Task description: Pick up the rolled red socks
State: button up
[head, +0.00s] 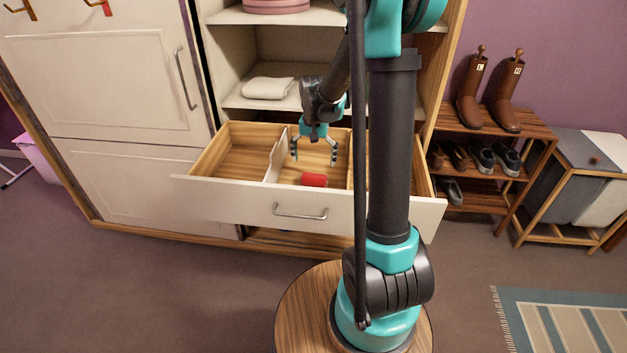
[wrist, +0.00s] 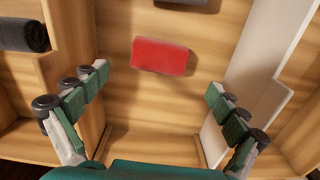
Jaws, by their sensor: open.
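The rolled red socks (head: 314,180) lie on the floor of the open drawer, in its middle compartment, near the front panel. In the wrist view the red socks (wrist: 160,56) show as a red rounded block ahead of the fingers. My gripper (head: 315,156) hangs over the middle compartment with its fingers spread and nothing between them. In the wrist view the two green-padded fingers of my gripper (wrist: 157,88) stand wide apart, one on each side of the compartment. The socks appear apart from both fingers.
The drawer (head: 245,204) has wooden walls and a pale divider (head: 275,157) left of the socks. A dark rolled item (wrist: 25,36) lies in a neighbouring compartment. A folded white cloth (head: 268,88) sits on the shelf above. A shoe rack (head: 500,118) stands to the right.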

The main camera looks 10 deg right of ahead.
aim_at(314, 174)
jog(key=shift+s+f, duration=0.15)
jog(key=shift+f, duration=3.3)
jog(key=c, duration=1.2)
jog(key=shift+r, duration=0.1)
